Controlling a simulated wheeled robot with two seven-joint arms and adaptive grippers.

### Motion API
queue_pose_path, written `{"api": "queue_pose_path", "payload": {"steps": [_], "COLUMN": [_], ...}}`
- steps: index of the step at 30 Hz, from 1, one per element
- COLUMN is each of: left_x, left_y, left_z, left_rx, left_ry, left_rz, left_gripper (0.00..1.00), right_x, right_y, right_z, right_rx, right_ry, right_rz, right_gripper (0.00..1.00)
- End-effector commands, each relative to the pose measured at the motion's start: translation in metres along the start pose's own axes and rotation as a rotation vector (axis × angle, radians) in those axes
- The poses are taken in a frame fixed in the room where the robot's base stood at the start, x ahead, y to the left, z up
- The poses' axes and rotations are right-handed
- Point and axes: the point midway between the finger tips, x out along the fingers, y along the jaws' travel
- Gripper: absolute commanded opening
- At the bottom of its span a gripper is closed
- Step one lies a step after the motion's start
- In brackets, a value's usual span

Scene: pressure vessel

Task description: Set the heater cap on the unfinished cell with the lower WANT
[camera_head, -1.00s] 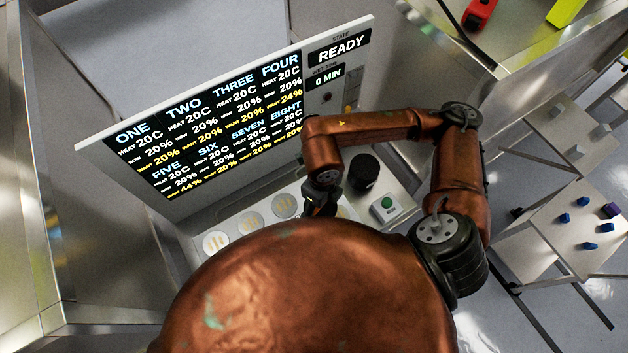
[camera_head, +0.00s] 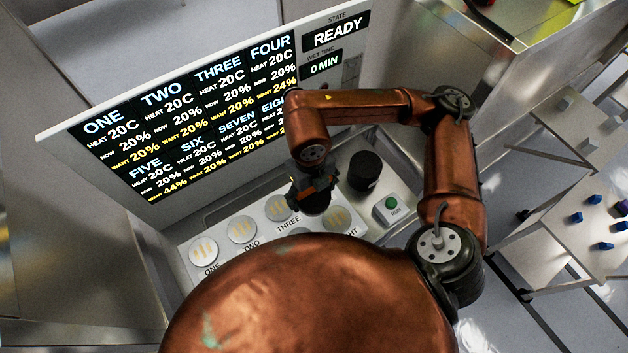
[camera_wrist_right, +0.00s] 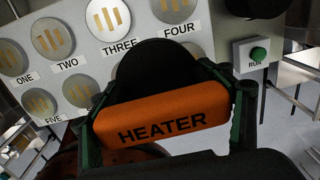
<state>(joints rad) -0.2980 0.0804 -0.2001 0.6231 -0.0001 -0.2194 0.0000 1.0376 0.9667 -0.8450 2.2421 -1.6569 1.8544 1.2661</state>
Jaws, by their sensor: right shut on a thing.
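My right gripper (camera_head: 316,200) is shut on the heater cap (camera_wrist_right: 165,115), a black round cap with an orange face lettered HEATER. It holds the cap above the cell panel (camera_head: 222,262). The board (camera_head: 190,120) gives FOUR now 20%, want 24%, and FIVE want 44%; other wants read 20%. In the wrist view, cell FOUR (camera_wrist_right: 174,10) is bare at the top right, beyond the cap. Cell FIVE (camera_wrist_right: 40,102) is at the left. In the head view, my gripper hides FOUR. The cap partly covers the lower row in the wrist view. My left gripper is not in view.
A black cylinder (camera_head: 364,170) stands right of the cells, near the green RUN button (camera_head: 391,204). The upright board stands behind the panel. Side tables (camera_head: 590,215) with small blue pieces are at the right. My copper body hides the panel's near part.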

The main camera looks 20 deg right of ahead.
Motion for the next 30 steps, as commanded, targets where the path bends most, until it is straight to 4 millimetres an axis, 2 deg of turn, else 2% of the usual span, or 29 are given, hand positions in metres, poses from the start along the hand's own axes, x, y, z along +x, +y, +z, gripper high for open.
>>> {"api": "queue_pose_path", "payload": {"steps": [7,12,16,25,30], "left_x": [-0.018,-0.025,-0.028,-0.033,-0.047], "left_y": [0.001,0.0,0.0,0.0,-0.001], "left_z": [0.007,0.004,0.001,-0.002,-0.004], "left_rx": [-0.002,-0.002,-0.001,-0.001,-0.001], "left_ry": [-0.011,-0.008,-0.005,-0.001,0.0], "left_rz": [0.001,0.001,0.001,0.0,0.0], "left_gripper": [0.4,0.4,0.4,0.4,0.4], "right_x": [0.023,0.054,0.068,0.085,0.107], "right_y": [-0.031,-0.042,-0.048,-0.055,-0.053], "right_z": [0.045,0.065,0.075,0.086,0.085], "right_rx": [0.007,0.003,0.0,0.0,-0.002], "right_ry": [0.002,0.002,0.0,0.0,0.002], "right_rz": [-0.001,0.0,0.0,-0.001,0.001], "right_gripper": [0.16,0.16,0.16,0.16,0.16]}}
